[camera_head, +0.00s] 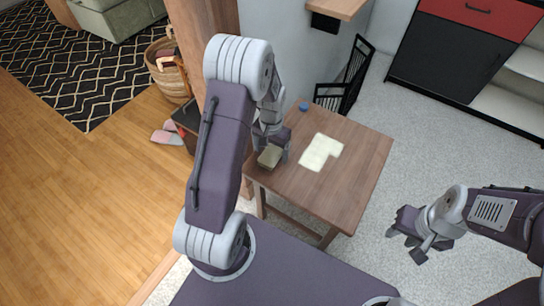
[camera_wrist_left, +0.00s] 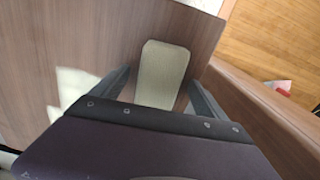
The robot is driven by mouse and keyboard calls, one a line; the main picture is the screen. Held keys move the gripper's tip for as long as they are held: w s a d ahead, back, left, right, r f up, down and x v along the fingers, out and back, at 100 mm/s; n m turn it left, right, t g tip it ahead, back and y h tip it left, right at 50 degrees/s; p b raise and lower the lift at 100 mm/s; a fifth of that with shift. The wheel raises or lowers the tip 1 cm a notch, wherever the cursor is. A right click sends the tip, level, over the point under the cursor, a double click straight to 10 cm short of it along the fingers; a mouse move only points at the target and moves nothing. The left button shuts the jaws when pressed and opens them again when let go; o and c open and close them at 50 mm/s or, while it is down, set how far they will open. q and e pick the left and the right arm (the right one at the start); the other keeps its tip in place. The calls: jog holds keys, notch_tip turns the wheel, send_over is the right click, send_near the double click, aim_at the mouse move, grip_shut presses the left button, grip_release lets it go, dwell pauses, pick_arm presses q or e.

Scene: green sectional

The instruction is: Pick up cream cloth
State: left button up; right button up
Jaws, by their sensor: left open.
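The cream cloth (camera_head: 320,151) lies flat on the small wooden table (camera_head: 345,190), right of my left gripper (camera_head: 271,153). Part of it shows at the left of the left wrist view (camera_wrist_left: 72,86). My left gripper is open, over the table's left side. A rounded olive-beige block (camera_head: 270,157) lies between its fingers; it also shows between them in the left wrist view (camera_wrist_left: 162,72). I cannot tell if the fingers touch it. My right gripper (camera_head: 405,245) is off the table at the right, apart from the cloth, with its fingers spread.
A small blue item (camera_head: 304,106) sits at the table's back left corner. A black wire rack (camera_head: 347,82) stands behind the table. A wooden partition (camera_head: 190,35) and a wicker basket (camera_head: 167,70) are to the left. The table's right side is clear.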

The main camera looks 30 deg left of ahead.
aim_at(273, 151)
pick_arm(q)
jog(key=shift+r, duration=0.1)
jog(key=c, duration=1.5)
jog(key=shift+o, duration=0.2)
jog(key=shift+r+p, duration=0.35)
jog(key=shift+r, duration=0.2)
jog(key=r, duration=0.1)
jog(key=r+p, duration=0.2)
jog(key=r, duration=0.1)
jog(key=shift+w+d, duration=0.15)
jog(key=shift+w, duration=0.2)
jog(key=w+d+r+p, duration=0.3)
jog(key=w+r, duration=0.3)
jog(key=w, duration=0.4)
jog(key=shift+w+p, duration=0.25)
jog(key=shift+p, duration=0.45)
